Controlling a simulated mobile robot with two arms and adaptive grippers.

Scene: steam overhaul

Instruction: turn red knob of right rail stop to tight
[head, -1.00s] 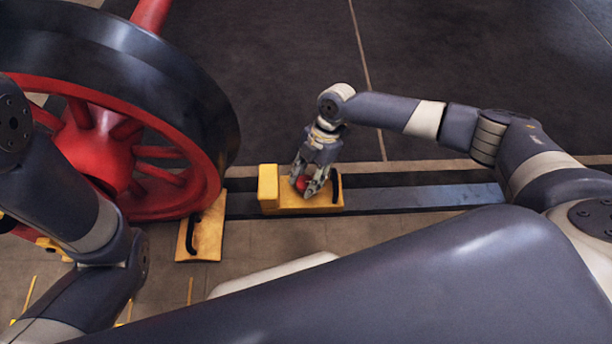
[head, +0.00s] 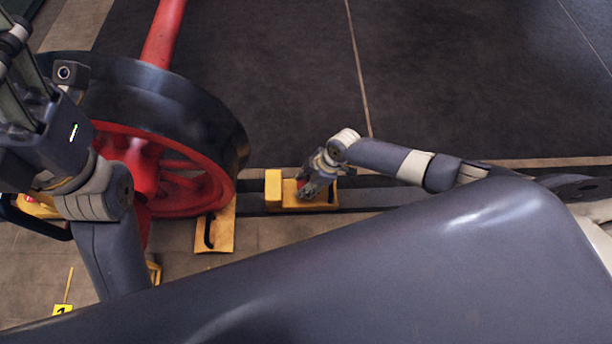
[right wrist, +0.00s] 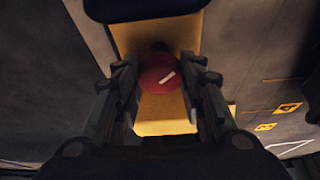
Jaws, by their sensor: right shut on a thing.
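The yellow right rail stop (head: 274,188) sits on the dark rail, right of the red wheel. My right gripper (head: 305,192) is down over its plate, shut on the red knob. In the right wrist view the red knob (right wrist: 155,79) lies between the two fingers of the right gripper (right wrist: 160,72). In the head view the fingers mostly hide the knob. My left gripper (head: 22,95) shows at the left edge, raised beside the wheel, partly cut off; its jaw state is unclear.
The large red wheel with black rim (head: 180,110) stands at left. A yellow plate with a black handle (head: 222,230) lies at its foot. The rail (head: 385,197) runs on to the right. A yellow number marker (head: 63,309) stands on the floor. The dark floor behind is clear.

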